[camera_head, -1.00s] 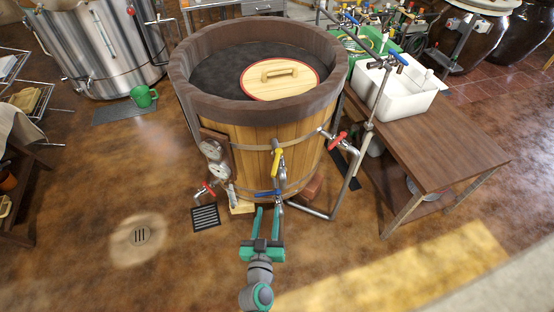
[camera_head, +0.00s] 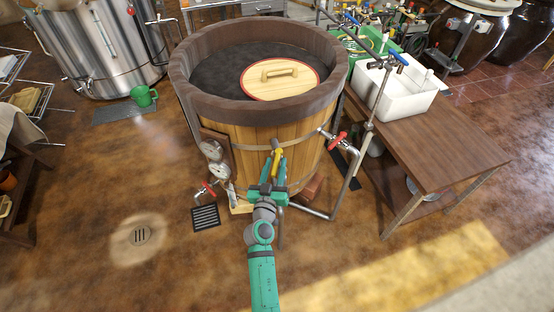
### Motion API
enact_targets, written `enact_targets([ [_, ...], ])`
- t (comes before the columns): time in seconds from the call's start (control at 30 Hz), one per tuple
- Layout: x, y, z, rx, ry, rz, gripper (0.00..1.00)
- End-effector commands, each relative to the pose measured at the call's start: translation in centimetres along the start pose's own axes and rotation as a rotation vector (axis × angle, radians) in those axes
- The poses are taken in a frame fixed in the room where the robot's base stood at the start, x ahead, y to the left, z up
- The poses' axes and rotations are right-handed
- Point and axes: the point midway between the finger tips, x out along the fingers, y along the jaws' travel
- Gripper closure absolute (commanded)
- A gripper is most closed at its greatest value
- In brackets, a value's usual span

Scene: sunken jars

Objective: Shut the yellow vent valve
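The yellow vent valve (camera_head: 276,152) is a lever handle on a metal tap at the front of the wooden vat (camera_head: 235,135). It hangs downward, its lower end leaning slightly left. My gripper (camera_head: 275,163) is in front of the vat, its green fingers pointing up and away from me. One finger is to the left of the yellow handle and the other to its right. Whether they touch it is too small to tell. The gripper covers the lower part of the handle and the blue-handled valve below it.
A red valve (camera_head: 338,140) is on the vat's right with a pipe, and another red valve (camera_head: 205,188) is low at the left near a floor grate (camera_head: 205,217). Gauges (camera_head: 213,155) hang on the vat's left. A wooden table (camera_head: 430,145) stands right. The front floor is clear.

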Motion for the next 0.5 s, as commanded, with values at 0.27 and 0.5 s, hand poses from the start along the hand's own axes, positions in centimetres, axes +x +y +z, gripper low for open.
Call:
enact_targets([
  [0.27, 2.7, 0.0, 0.0, -0.001, 0.0, 0.001, 0.65],
  [0.5, 3.0, 0.0, 0.1, -0.001, -0.001, 0.0, 0.65],
])
